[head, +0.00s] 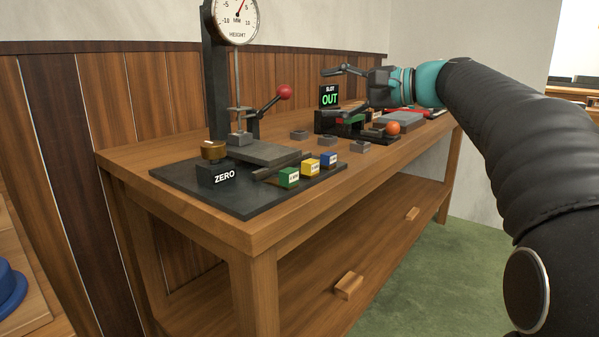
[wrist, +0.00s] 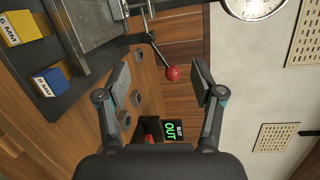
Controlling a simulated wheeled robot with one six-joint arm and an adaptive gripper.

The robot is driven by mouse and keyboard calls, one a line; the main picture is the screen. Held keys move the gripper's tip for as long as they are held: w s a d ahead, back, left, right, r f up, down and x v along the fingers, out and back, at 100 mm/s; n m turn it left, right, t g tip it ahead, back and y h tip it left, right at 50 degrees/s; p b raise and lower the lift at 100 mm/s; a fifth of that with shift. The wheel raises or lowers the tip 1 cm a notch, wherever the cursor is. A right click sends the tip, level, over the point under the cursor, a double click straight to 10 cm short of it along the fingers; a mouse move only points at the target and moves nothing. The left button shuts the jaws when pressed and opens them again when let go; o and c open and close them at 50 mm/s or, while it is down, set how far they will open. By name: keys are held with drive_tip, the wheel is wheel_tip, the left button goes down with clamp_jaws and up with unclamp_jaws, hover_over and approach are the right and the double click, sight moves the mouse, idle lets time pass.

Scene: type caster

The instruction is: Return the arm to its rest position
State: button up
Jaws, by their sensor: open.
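My gripper (head: 345,91) is open and empty in the head view, held above the far half of the wooden workbench (head: 225,220). In the wrist view its two fingers (wrist: 163,85) are spread wide with nothing between them; the red ball of a lever shows beyond them. My arm reaches in from the right, and the gripper points left over the black device with the green "OUT" display (head: 329,97). The display also shows in the wrist view (wrist: 172,131).
A height gauge with a round dial (head: 236,18) and a red-knobbed lever (head: 284,92) stands at the left. Green (head: 289,178), yellow (head: 311,168) and blue (head: 329,160) blocks sit on its black base. An orange ball (head: 393,128) is near the black device.

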drive_tip(key=s+f+h, duration=0.1)
drive_tip(key=s+f, duration=0.2)
drive_tip(key=s+a+f+h, duration=0.1)
drive_tip(key=s+f+h, duration=0.1)
drive_tip(key=s+f, duration=0.1)
drive_tip(key=shift+s+a+f+p, duration=0.2)
drive_tip(key=shift+s+f+p, duration=0.1)
drive_tip(key=shift+f, duration=0.1)
drive_tip(key=s+d+f+n+g+h+p, duration=0.1)
drive_tip(key=s+d+f+n+h, duration=0.2)
drive_tip(key=s+f, duration=1)
drive_tip(key=s+d+f+n+g+h, duration=0.1)
drive_tip(key=s+d+f+n+h, duration=0.3)
drive_tip(key=s+d+f+h, duration=0.3)
drive_tip(key=s+f+h, duration=0.1)
drive_tip(key=s+f, duration=0.4)
drive_tip(key=f, duration=0.2)
drive_tip(key=shift+s+d+f+p, duration=0.25)
drive_tip(key=shift+s+d+p, duration=0.1)
drive_tip(key=shift+s+d, duration=0.05)
